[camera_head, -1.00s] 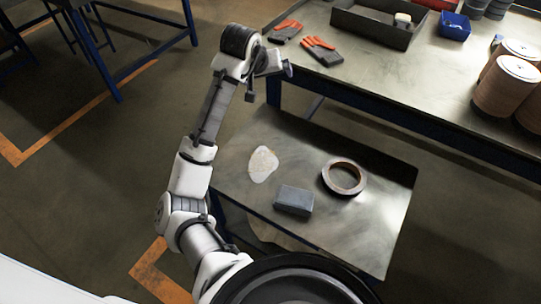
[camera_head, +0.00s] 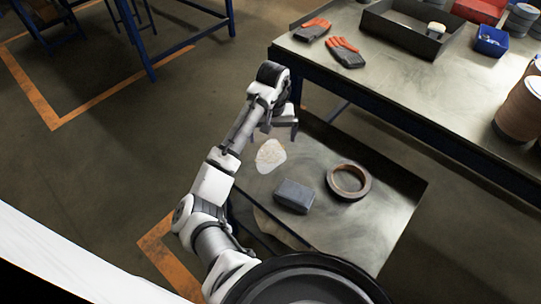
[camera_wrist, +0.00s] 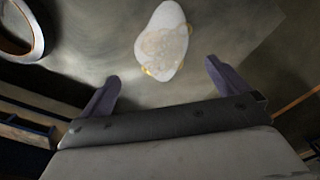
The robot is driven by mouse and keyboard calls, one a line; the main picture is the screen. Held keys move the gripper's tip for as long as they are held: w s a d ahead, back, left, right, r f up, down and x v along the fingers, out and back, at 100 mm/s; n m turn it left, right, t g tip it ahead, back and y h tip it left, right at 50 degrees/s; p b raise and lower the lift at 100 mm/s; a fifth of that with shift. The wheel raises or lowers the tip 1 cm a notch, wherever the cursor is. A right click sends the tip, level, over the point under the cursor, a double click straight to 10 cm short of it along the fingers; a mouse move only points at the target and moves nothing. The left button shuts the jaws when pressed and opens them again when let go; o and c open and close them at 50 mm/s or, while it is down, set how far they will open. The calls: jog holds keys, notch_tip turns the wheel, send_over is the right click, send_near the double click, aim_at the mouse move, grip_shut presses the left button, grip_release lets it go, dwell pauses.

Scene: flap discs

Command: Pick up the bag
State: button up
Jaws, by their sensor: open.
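The bag (camera_head: 271,155) is a small, whitish, see-through pouch with pale brownish contents. It lies flat on the left part of a low metal cart top (camera_head: 385,215). In the wrist view the bag (camera_wrist: 163,40) lies beyond the fingertips, roughly centred between them. My gripper (camera_head: 281,134) is over the cart's far left part, just above the bag in the head picture. In the wrist view my gripper (camera_wrist: 163,72) shows two dark fingers spread apart with nothing between them.
A grey block (camera_head: 294,196) and a brown ring (camera_head: 349,180) lie on the cart right of the bag; the ring (camera_wrist: 18,30) also shows in the wrist view. A workbench (camera_head: 400,88) behind holds gloves (camera_head: 345,52), a dark tray (camera_head: 408,30) and a blue bin (camera_head: 491,41).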

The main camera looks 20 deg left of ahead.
aim_at(271, 150)
jog(key=f, duration=0.2)
jog(key=f+b, duration=0.1)
jog(key=f, duration=0.2)
jog(key=f+b, duration=0.1)
jog(key=f, duration=0.1)
jog(key=shift+s+f, duration=0.25)
jog(key=shift+f, duration=0.05)
jog(key=c, duration=0.9)
jog(key=shift+r, duration=0.15)
